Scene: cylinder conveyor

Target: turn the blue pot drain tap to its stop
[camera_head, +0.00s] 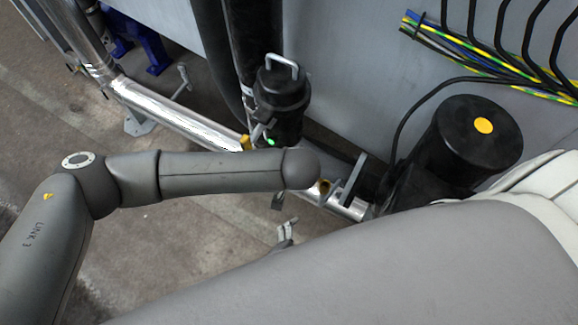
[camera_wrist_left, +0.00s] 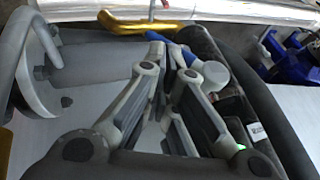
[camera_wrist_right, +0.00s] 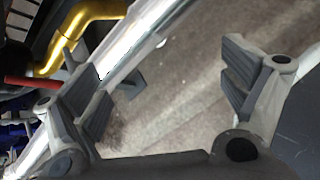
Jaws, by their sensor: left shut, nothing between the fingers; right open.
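In the left wrist view, a blue lever (camera_wrist_left: 181,51) with a rounded end lies just beyond the fingertips of my left gripper (camera_wrist_left: 170,74). It runs beside a dark cylinder and close to a bent brass pipe (camera_wrist_left: 140,24). My left gripper is shut and empty; I cannot tell whether it touches the lever. In the head view, my left gripper and the blue lever are hidden. My right gripper (camera_wrist_right: 165,75) is open and empty, with a brass pipe (camera_wrist_right: 90,22) and a red bar (camera_wrist_right: 24,82) near its left finger.
A black canister (camera_head: 282,100) with a metal handle and green light stands by a silver rail (camera_head: 180,118). A black motor-like cylinder (camera_head: 465,140) with a yellow dot is at the right. Cables (camera_head: 490,65) run along the grey panel. Bare floor (camera_head: 190,235) shows below the rail.

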